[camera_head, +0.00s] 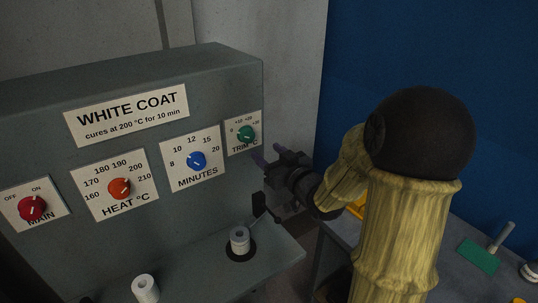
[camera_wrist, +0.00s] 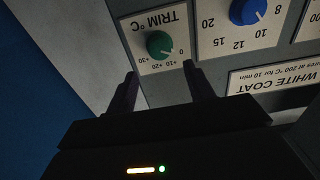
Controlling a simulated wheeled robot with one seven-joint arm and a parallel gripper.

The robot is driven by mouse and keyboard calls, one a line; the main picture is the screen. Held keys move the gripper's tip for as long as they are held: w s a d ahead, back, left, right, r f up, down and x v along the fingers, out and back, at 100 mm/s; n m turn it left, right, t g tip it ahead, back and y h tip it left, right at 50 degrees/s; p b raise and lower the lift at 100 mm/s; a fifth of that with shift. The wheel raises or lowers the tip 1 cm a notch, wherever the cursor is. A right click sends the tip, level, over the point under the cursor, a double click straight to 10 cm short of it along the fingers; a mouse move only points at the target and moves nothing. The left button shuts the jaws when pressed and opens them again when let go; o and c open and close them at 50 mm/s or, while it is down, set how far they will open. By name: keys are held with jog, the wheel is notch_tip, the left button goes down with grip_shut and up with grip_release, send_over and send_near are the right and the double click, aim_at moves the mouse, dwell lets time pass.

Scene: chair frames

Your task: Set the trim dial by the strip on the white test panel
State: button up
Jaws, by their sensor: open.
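The green trim dial (camera_head: 245,134) is on a white label at the upper right of the grey control box's face. It also shows upside down in the wrist view (camera_wrist: 159,45), with marks from 0 to +30. Its pale pointer line seems to lie toward the low end, but the exact mark is hard to tell. My gripper (camera_head: 268,153) is open and empty, just right of and below the dial in the head view. In the wrist view my gripper (camera_wrist: 160,70) has its fingers apart, with the dial beyond the gap. I cannot make out a white test panel or strip.
The box also carries a red main switch (camera_head: 32,207), an orange heat dial (camera_head: 119,188) and a blue minutes dial (camera_head: 196,160). A "WHITE COAT" sign (camera_head: 127,114) reads 200 °C for 10 min. A green plate (camera_head: 479,256) lies right.

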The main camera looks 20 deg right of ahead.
aim_at(250, 138)
jog(key=p+x, duration=0.1)
jog(key=x, duration=0.8)
jog(key=shift+p, duration=0.4)
jog(key=shift+w+f, duration=0.1)
jog(key=c, duration=0.6)
jog(key=shift+o, duration=0.2)
